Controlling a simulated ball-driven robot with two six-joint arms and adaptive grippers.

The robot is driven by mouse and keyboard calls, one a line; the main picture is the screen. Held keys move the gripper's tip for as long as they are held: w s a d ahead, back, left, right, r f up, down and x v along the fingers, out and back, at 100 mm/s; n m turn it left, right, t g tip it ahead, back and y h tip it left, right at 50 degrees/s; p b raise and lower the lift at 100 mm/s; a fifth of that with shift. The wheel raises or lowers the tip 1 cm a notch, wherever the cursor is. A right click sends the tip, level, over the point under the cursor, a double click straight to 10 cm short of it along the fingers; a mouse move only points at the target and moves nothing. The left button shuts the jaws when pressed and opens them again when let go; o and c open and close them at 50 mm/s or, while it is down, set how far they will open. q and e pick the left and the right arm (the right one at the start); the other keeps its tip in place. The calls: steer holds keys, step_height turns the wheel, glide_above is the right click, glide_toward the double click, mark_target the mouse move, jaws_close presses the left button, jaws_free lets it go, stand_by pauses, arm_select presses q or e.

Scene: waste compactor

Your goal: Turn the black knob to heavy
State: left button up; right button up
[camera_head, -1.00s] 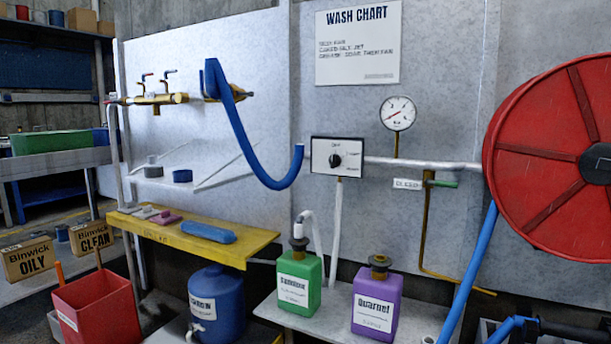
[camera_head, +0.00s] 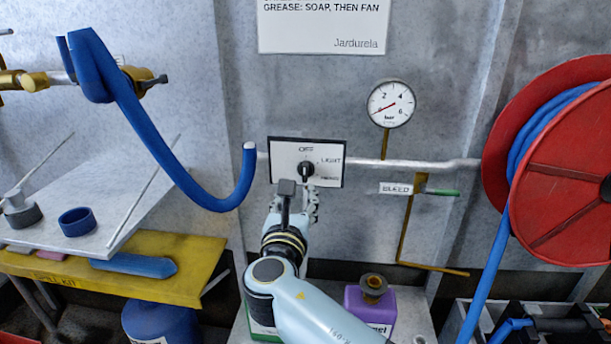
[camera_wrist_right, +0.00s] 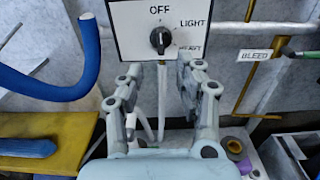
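The black knob (camera_head: 306,168) sits on a white panel (camera_head: 284,150) on the wall, marked OFF at the top, LIGHT at the right and a small blurred label below LIGHT. The knob also shows in the right wrist view (camera_wrist_right: 160,40); I cannot tell for sure which label it points to. My right gripper (camera_head: 300,196) is just below and in front of the panel. In the right wrist view my right gripper (camera_wrist_right: 161,76) is open and empty, its fingers spread below the knob, the right finger close to the lowest label. My left gripper is not in view.
A blue hose (camera_head: 150,125) hangs left of the panel. A pipe runs right from it, with a pressure gauge (camera_head: 391,104) above and a BLEED valve (camera_head: 440,192) below. A red hose reel (camera_head: 560,165) is at the right. A purple jug (camera_head: 370,307) stands below.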

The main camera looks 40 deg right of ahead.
mark_target(304, 167)
steer(key=x, duration=0.6)
steer(key=r+x, duration=0.1)
steer(key=x, duration=0.2)
steer(key=shift+w+d+p, duration=0.15)
steer(key=shift+d+p, duration=0.1)
steer(key=shift+p, duration=0.15)
steer(key=shift+w+d, duration=0.3)
steer(key=shift+d, duration=0.1)
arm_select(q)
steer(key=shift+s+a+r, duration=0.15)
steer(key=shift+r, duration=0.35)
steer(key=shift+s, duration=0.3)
arm_select(e)
jaws_close()
